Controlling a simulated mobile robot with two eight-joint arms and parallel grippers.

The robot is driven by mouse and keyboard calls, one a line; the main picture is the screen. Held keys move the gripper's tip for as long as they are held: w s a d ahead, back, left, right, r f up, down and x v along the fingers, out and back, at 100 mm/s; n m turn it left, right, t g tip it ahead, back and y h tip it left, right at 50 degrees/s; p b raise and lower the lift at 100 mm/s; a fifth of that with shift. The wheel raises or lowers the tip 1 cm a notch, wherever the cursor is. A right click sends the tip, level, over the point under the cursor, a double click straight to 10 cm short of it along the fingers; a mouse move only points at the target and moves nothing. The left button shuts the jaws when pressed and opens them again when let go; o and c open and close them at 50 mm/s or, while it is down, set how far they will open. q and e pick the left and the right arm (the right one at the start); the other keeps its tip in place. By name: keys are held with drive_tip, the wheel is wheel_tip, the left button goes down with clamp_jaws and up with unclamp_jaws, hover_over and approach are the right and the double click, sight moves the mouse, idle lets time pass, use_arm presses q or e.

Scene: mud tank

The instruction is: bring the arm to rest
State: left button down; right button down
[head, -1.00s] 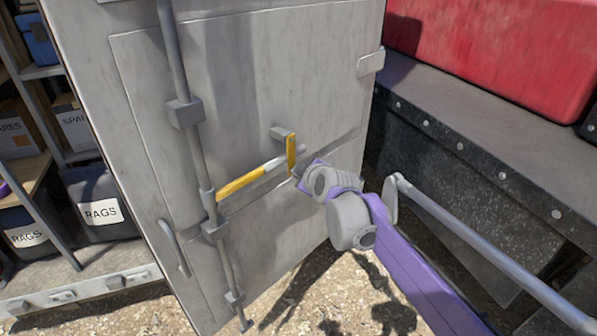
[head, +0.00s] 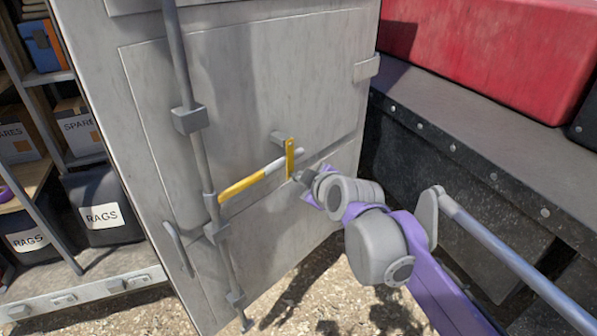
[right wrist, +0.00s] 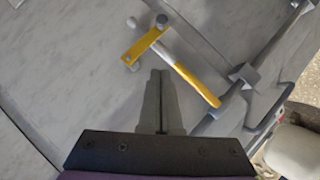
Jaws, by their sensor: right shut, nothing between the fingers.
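My right arm (head: 425,265), purple and grey, reaches in from the lower right of the head view toward a grey metal door (head: 260,80). My right gripper (head: 303,177) is near the yellow latch plate (head: 290,158) on that door. In the right wrist view the two fingers of the right gripper (right wrist: 161,75) are together and empty, apart from the yellow-and-white handle (right wrist: 195,82) in that picture. The handle also shows in the head view (head: 240,186), lying across the door from the lock rod to the plate. My left gripper is not in view.
The door stands open, with a vertical lock rod (head: 201,160). Shelves on the left hold bins labelled RAGS (head: 101,205) and boxes labelled SPARES (head: 80,125). A dark riveted ledge (head: 480,140) with a red case (head: 500,50) is on the right, and a grey rail (head: 510,260) runs before it.

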drive_tip(key=s+d+f+m+g+h, duration=0.1)
drive_tip(key=s+d+f+m+g, duration=0.1)
drive_tip(key=s+d+f+m, duration=0.2)
drive_tip(key=s+d+f+m+g+h, duration=0.1)
drive_tip(key=s+d+f+m, duration=0.3)
drive_tip(key=s+f, duration=0.7)
drive_tip(key=s+d+f+m+g+h, duration=0.1)
drive_tip(key=s+d+f+m+g, duration=0.2)
drive_tip(key=s+f, duration=0.5)
drive_tip(key=s+d+m, duration=0.1)
drive_tip(key=s+d, duration=0.1)
drive_tip(key=s, duration=0.3)
drive_tip(key=shift+s+m+h, duration=0.25)
drive_tip(key=shift+m+h, duration=0.15)
drive_tip(key=c, duration=1.6)
unclamp_jaws()
drive_tip(key=shift+a, duration=0.1)
